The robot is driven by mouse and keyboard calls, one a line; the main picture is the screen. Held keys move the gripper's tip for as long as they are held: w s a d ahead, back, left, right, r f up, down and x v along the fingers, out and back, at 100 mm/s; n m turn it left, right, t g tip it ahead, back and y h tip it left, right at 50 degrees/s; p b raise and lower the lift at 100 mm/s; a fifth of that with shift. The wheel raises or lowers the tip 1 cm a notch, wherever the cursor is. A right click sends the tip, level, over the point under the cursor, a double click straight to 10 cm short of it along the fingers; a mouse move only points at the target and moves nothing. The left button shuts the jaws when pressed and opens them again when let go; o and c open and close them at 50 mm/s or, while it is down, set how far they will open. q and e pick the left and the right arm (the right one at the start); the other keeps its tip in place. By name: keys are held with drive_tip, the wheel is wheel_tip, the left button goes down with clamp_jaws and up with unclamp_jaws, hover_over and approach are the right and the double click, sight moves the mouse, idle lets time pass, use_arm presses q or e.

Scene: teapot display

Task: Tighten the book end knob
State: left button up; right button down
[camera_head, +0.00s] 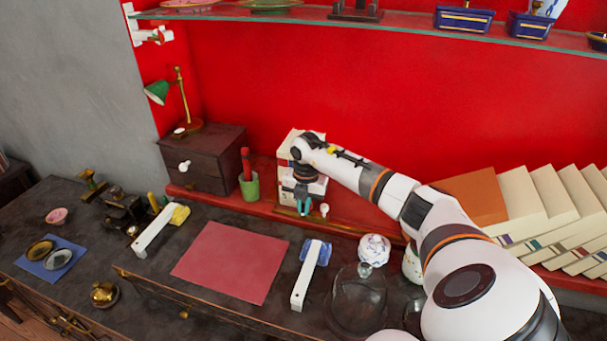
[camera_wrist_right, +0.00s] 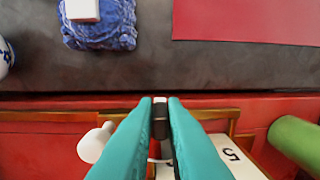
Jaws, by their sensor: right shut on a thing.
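My right arm reaches in from the lower right in the head view. Its teal-fingered gripper (camera_head: 304,209) is at the wood-framed book end (camera_head: 342,216) on the red ledge. In the right wrist view, the gripper (camera_wrist_right: 160,105) is shut on a small dark, knob-like piece (camera_wrist_right: 161,118) with a pale band. The fingers hide most of what lies behind it. A white rounded knob (camera_wrist_right: 95,143) stands just left of the fingers, apart from them; it also shows in the head view (camera_head: 323,210). My left gripper is not in view.
A green cup (camera_head: 249,187) and a dark drawer box (camera_head: 208,160) stand left of the gripper. Leaning books (camera_head: 545,205) fill the right. A glass dome (camera_head: 358,305) and porcelain pieces (camera_head: 374,248) stand near my arm. The red mat (camera_head: 235,262) is bare.

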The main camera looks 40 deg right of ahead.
drive_tip(key=t+b, duration=0.1)
drive_tip(key=t+y+b, duration=0.1)
drive_tip(key=t+b, duration=0.1)
drive_tip(key=b, duration=0.1)
drive_tip(key=shift+s+d+f+y, duration=0.15)
drive_tip(key=shift+s+f+y, duration=0.15)
drive_tip(key=shift+f+y, duration=0.1)
drive_tip(key=shift+t+y+b, duration=0.4)
drive_tip(key=shift+t+b, duration=0.6)
drive_tip(key=shift+s+r+t+y+b, duration=0.1)
drive_tip(key=shift+r+t+y+b, duration=0.15)
drive_tip(key=shift+t+b, duration=0.35)
drive_tip(key=c, duration=1.5)
unclamp_jaws()
drive_tip(key=shift+c, duration=0.2)
drive_tip(key=shift+d+r, duration=0.1)
